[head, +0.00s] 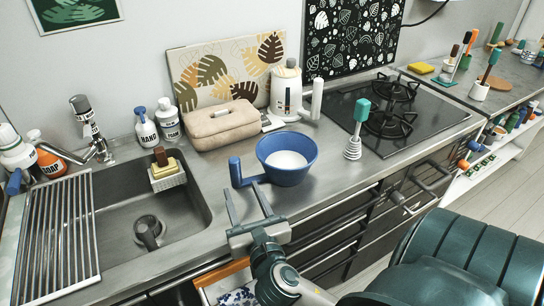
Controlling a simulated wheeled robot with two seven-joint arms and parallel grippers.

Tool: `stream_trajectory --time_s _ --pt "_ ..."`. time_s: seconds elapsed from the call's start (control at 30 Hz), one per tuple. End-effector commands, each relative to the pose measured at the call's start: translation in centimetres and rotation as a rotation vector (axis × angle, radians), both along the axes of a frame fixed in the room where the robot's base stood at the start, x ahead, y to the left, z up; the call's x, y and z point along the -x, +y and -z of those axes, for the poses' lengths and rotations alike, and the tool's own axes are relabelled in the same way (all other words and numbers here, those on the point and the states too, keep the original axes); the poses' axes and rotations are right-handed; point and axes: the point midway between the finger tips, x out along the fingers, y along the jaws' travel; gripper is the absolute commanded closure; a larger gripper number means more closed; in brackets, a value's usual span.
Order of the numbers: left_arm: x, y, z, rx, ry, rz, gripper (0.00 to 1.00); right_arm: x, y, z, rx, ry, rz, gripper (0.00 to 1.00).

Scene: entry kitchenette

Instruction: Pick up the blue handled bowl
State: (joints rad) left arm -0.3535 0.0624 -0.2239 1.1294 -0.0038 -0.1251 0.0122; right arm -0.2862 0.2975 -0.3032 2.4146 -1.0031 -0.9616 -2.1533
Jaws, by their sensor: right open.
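The blue handled bowl (287,171) stands upright on the steel counter, right of the sink. It has white contents or a white inside, and its blue handle (236,173) sticks out to the left. My right gripper (248,204) is open and empty, just in front of the bowl. Its two fingers point toward the bowl's handle side, apart from each other. I cannot tell whether a finger touches the bowl. My left gripper is not in view.
A sink (150,222) with a sponge caddy (168,179) lies to the left. A beige box (221,124) and a white kettle (287,90) stand behind the bowl. A whisk with a teal handle (357,130) stands to its right, before the stove (415,117). An open drawer shows below.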

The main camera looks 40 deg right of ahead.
Motion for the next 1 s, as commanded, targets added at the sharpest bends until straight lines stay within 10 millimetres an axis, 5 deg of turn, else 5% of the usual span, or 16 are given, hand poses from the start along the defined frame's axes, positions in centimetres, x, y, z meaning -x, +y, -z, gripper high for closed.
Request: stream_trajectory --time_s 0.5,1.0 --pt "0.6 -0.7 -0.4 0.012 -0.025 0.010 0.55 -8.0 -3.5 -0.1 0.000 -0.001 0.001 0.54" --pt "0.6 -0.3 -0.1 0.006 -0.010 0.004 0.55 -8.9 -3.8 0.0 -0.001 0.000 0.000 0.54"
